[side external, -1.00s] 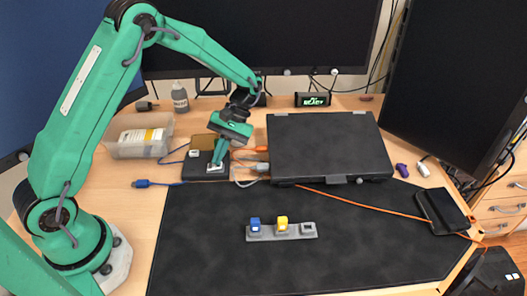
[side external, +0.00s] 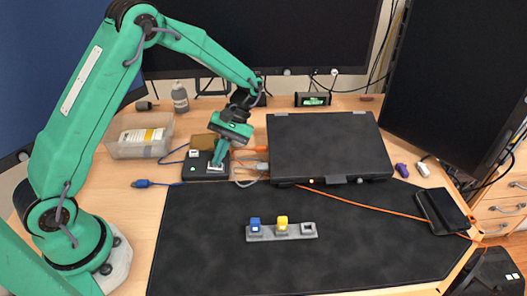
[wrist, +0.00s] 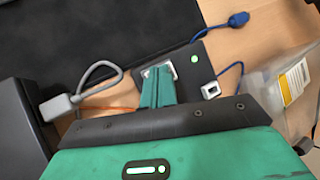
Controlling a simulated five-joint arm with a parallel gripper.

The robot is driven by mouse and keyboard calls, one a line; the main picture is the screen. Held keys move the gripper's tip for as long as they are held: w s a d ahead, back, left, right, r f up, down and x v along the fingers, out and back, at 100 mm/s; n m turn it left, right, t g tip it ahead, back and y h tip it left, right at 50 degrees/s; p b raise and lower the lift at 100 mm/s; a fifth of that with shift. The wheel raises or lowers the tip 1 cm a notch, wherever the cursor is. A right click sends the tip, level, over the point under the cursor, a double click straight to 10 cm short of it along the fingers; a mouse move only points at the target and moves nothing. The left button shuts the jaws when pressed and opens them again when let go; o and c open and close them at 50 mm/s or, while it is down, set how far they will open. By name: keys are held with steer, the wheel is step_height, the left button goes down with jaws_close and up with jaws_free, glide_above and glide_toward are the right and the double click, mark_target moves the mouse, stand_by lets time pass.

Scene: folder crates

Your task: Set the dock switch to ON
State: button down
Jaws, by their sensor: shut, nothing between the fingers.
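The dock is a flat black box (side external: 205,177) left of the closed laptop; it also shows in the wrist view (wrist: 204,72). A small green light (wrist: 194,58) glows on its top. The dock switch has a pale surround (wrist: 173,69) on the dock's top, mostly hidden behind my fingers, so I cannot read its position. My gripper (side external: 217,164) is shut and empty, pointing down with its fingertips at the switch. In the wrist view the green fingers (wrist: 158,88) lie close together over it; contact is unclear.
A closed black laptop (side external: 325,150) sits right of the dock. A clear bin (side external: 138,149) stands left. A blue-plugged cable (side external: 143,183) lies near the dock. A grey holder (side external: 296,232) with blue and yellow pieces is on the dark mat (side external: 380,255). A small display (side external: 313,99) stands behind.

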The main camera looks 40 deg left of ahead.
steer(key=shift+s+a+r, duration=0.1)
steer(key=shift+r, duration=0.6)
steer(key=shift+r, duration=0.1)
steer(key=shift+s+a+r, duration=0.15)
steer(key=shift+r, duration=0.65)
steer(key=shift+s+a+r, duration=0.1)
steer(key=shift+r, duration=0.65)
steer(key=shift+s+a+r, duration=0.15)
steer(key=shift+r, duration=0.65)
steer(key=s+d+r+m+t, duration=0.1)
steer(key=s+r+m+t, duration=0.6)
steer(key=s+r+t, duration=0.6)
steer(key=shift+s+r, duration=0.7)
steer(key=shift+s, duration=0.45)
